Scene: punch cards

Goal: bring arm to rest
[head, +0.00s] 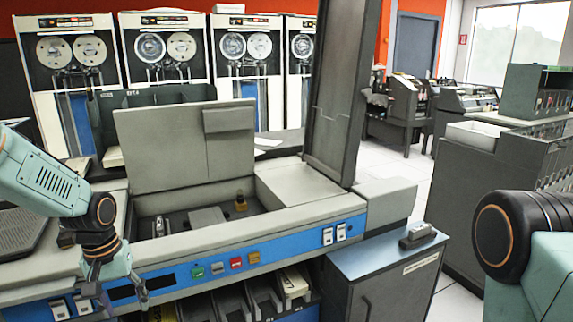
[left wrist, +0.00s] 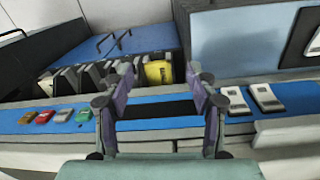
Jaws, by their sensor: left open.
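My left gripper (head: 122,297) hangs in front of the blue control strip of a punch card machine (head: 200,265), at the lower left of the head view. In the left wrist view its two fingers (left wrist: 158,105) stand apart with nothing between them. A dark slot in the blue strip shows behind the fingers. My right arm shows at the right edge of the head view, and its gripper is out of the picture.
The strip carries green, grey, red and yellow buttons (head: 236,263) and white rocker switches (head: 334,234). Card bins (head: 262,292) lie below it. A raised grey lid (head: 185,145) and a dark upright panel (head: 341,90) stand above. A grey cabinet (head: 385,265) stands at right.

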